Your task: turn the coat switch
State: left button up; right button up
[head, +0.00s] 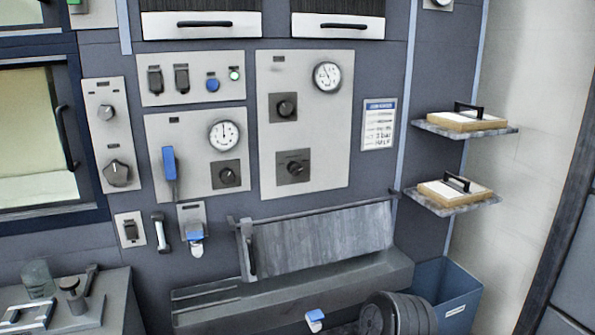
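Several controls sit on pale panels on the dark wall, but their labels are too small to read, so I cannot tell which is the coat switch. The middle panel (325,130) has a black knob (285,106) and a lower black rotary switch (293,168). The panel left of it has a blue lever (169,163) and a knob (228,176). The narrow left panel has two knobs, one above (105,112) and a larger one below (117,172). Two black switches, left (154,80) and right (181,78), are in the upper panel. Neither gripper is in view.
A slanted grey flap (320,240) and ledge jut out below the panels. Two small shelves, upper (425,127) and lower (428,203), hold handled boards at right. A blue bin (460,300) and a dark ribbed cylinder (395,315) are low right. A bench (118,300) is low left.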

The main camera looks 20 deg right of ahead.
aim_at(295, 169)
jog(key=z, duration=1.85)
jog(key=i+j, duration=0.25)
jog(key=i, duration=0.3)
